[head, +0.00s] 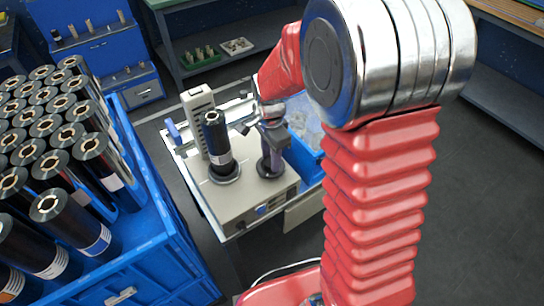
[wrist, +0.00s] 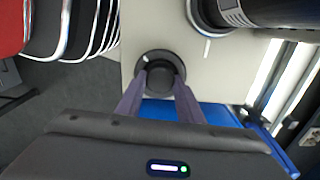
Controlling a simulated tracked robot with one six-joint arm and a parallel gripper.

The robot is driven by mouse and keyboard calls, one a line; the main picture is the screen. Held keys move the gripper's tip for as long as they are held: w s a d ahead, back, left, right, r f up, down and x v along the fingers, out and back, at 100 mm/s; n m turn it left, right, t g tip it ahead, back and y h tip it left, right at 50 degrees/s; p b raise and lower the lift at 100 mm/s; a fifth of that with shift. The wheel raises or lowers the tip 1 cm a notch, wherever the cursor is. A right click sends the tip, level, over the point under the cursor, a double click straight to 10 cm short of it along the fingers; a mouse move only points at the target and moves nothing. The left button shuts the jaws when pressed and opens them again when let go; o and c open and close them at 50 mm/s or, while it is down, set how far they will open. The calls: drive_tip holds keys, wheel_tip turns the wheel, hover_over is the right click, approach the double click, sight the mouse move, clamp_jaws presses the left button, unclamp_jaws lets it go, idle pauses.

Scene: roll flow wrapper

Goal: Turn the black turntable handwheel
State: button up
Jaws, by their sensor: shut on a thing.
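The black turntable handwheel (wrist: 160,68) is a round dark knob on the pale machine top, with a small white mark on its upper left edge in the wrist view. My gripper (wrist: 160,84) is shut on it, with one purple-grey finger on each side. In the head view my gripper (head: 271,158) points down at the handwheel and mostly hides it. To its left, a black roll (head: 216,138) stands upright on the round turntable (head: 224,175). In the wrist view, part of the turntable (wrist: 203,20) shows at the top.
The beige wrapper machine (head: 243,205) has a tall upright housing (head: 196,115) behind the roll. A blue crate (head: 150,235) full of black rolls stands at left. A blue bin (head: 306,160) sits right of the handwheel. Open floor lies farther right.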

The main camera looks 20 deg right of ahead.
drive_tip(key=shift+w+a+m, duration=0.15)
drive_tip(key=shift+m, duration=0.25)
drive_tip(key=o, duration=1.1)
drive_tip(key=shift+c, duration=0.2)
drive_tip(key=shift+r, duration=0.1)
wheel_tip(320, 180, up, 14)
drive_tip(key=shift+f, duration=0.25)
